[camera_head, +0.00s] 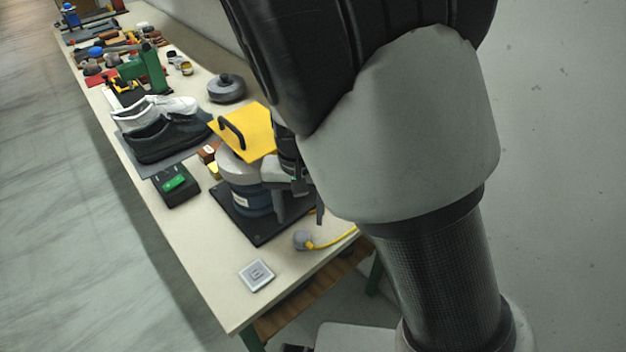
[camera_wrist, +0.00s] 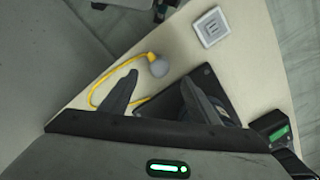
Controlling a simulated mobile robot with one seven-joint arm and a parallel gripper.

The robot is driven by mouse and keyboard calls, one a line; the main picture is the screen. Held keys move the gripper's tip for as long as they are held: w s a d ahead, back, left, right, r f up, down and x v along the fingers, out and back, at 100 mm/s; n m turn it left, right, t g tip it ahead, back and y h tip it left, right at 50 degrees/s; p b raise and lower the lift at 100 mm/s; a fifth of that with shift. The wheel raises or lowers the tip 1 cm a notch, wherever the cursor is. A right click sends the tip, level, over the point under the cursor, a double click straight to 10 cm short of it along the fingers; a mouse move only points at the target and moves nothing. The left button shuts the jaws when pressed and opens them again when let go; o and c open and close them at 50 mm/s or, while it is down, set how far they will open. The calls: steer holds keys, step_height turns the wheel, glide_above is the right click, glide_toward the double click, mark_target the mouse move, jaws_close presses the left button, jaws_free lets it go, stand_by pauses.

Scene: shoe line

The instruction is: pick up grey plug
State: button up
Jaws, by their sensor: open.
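The grey plug (camera_head: 302,240) is a small rounded piece on a yellow cord, lying on the near end of the bench in the head view. In the wrist view the plug (camera_wrist: 158,66) lies ahead of my gripper (camera_wrist: 158,84), with its yellow cord (camera_wrist: 98,83) looping to the left. My gripper's two fingers are spread apart and empty. In the head view my gripper (camera_head: 310,205) is partly hidden by my arm, above the bench and close to the plug.
A square white socket plate (camera_head: 257,275) lies near the bench corner. A dark base plate (camera_head: 262,238) carries a grey-blue machine with a yellow top (camera_head: 255,130). A black box with a green display (camera_head: 176,186) and dark shoes (camera_head: 165,140) stand farther back. Bench around the socket plate is clear.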

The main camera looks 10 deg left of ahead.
mark_target(302, 234)
steer(key=f+b, duration=0.1)
steer(key=f, duration=0.8)
steer(key=shift+w, duration=0.2)
steer(key=shift+c, duration=0.3)
steer(key=c, duration=1.1)
